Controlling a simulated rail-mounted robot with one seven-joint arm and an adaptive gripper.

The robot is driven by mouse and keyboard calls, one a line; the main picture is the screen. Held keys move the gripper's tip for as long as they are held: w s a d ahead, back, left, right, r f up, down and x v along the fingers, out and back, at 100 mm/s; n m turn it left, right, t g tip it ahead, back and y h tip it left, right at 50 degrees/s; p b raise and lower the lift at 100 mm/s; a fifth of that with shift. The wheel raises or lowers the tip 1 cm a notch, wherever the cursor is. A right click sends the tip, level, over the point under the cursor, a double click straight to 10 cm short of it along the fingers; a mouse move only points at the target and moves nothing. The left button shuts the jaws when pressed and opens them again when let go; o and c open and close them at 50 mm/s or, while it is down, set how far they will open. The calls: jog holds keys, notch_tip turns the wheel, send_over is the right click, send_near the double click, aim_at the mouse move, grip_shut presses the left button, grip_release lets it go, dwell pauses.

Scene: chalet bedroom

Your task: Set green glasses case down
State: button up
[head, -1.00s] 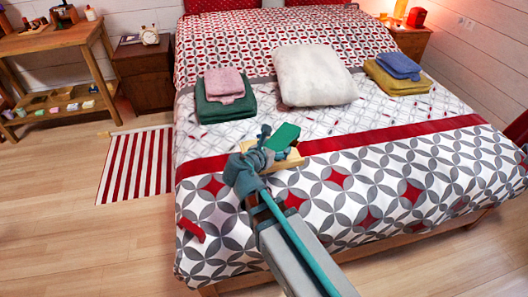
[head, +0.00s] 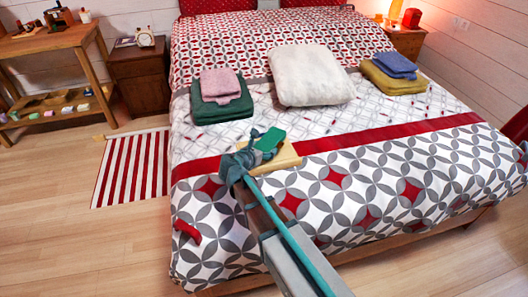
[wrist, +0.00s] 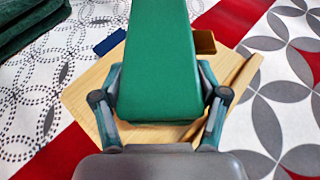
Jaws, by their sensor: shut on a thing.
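The green glasses case (head: 271,139) is held over the wooden tray (head: 288,157) on the bed. My gripper (head: 257,147) is shut on the case, and in the wrist view its two fingers press the case's sides. In the wrist view the green case (wrist: 160,65) points away from me and covers the middle of the tray (wrist: 88,95). I cannot tell whether the case touches the tray.
A dark blue item (wrist: 110,43) and a brown block (wrist: 204,42) show at the tray's far side. Green and pink folded towels (head: 221,97), a white pillow (head: 310,76) and blue and yellow towels (head: 394,74) lie farther back. A red item (head: 187,230) lies at the bed's front left.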

jog(key=shift+f, duration=0.4)
jog(key=shift+f, duration=0.1)
jog(key=o, duration=1.4)
jog(key=shift+s+r, duration=0.2)
jog(key=p+v, duration=0.1)
jog(key=v, duration=1)
jog(key=shift+s+a+r, duration=0.15)
jog(key=shift+s, duration=0.1)
